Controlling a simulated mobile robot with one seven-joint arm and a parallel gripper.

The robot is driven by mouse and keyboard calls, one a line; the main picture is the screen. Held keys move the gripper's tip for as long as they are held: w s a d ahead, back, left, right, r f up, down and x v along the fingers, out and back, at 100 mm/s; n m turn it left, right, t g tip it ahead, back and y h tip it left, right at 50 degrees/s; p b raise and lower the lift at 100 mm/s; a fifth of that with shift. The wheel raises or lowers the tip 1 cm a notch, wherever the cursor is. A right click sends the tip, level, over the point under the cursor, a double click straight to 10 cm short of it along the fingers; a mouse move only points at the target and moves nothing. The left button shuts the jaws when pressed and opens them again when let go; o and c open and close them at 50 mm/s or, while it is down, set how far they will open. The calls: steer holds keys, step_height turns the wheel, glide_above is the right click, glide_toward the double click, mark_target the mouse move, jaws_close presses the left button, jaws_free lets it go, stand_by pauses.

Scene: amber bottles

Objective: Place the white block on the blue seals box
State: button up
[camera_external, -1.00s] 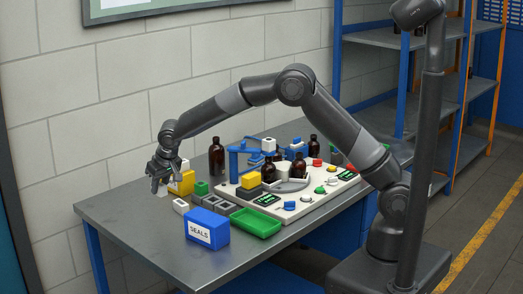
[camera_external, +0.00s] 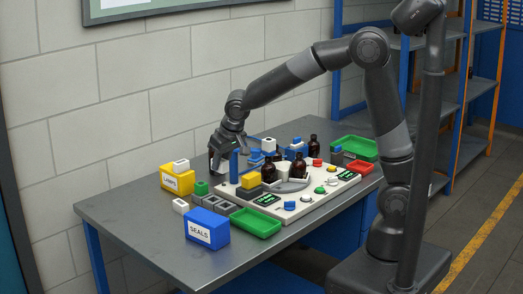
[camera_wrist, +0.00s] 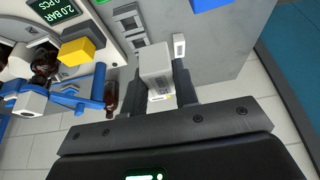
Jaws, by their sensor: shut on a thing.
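My gripper (camera_external: 219,160) is raised near the back of the table. In the wrist view my gripper (camera_wrist: 155,88) is shut on a pale white block (camera_wrist: 154,62), seen between its two fingers. The held block cannot be made out in the outside view. The blue seals box (camera_external: 208,228), with a white label, stands at the table's near left edge, well away from my gripper. A corner of a blue thing, likely this box, shows at the top of the wrist view (camera_wrist: 207,4).
A yellow labels box (camera_external: 174,182) carries a white piece (camera_external: 181,165). Another white piece (camera_external: 180,206) lies on the table near grey blocks (camera_external: 222,208) and a green tray (camera_external: 255,222). A brown bottle (camera_wrist: 111,97) is close beside my gripper. A machine panel (camera_external: 305,202) with bottles stands right.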

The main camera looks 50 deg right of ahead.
steer(key=s+d, duration=0.2)
steer(key=s, duration=0.1)
glide_above(204, 215)
steer(key=s, duration=0.2)
step_height(204, 215, down, 7)
steer(key=shift+w+r, duration=0.15)
steer(key=shift+r, duration=0.05)
steer(key=shift+f, duration=1.95)
steer(key=shift+f, duration=0.1)
steer(key=o, duration=1)
steer(key=v, duration=1.2)
